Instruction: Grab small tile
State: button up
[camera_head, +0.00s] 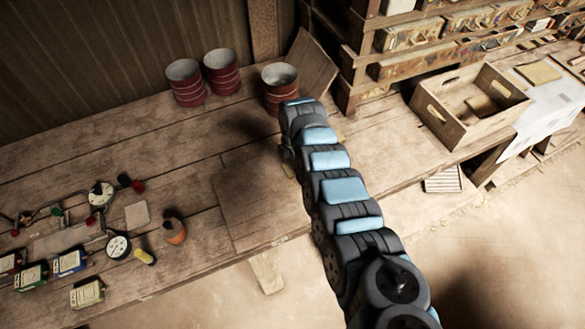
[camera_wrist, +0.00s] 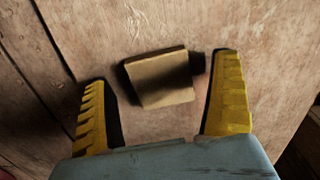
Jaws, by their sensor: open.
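A small tan tile (camera_wrist: 162,80), block-like and slightly turned, lies on the worn wooden table in the wrist view. My gripper (camera_wrist: 164,72) is open, its two yellow ridged fingers spread on either side of the tile. Gaps show between the tile and both fingers, the wider one on the right at the finger's base. Nothing is held. In the head view my arm reaches over the table and mostly hides the gripper and the tile beneath it.
Red cans (camera_head: 186,83) stand at the back of the table (camera_head: 70,145). A pressure gauge (camera_head: 117,246), an orange bottle (camera_head: 174,231) and small boxes (camera_head: 88,294) lie at left. A wooden crate (camera_head: 449,129) is at right.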

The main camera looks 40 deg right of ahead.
jog(key=shift+f, duration=0.25)
jog(key=c, duration=1.3)
jog(key=shift+r, duration=0.1)
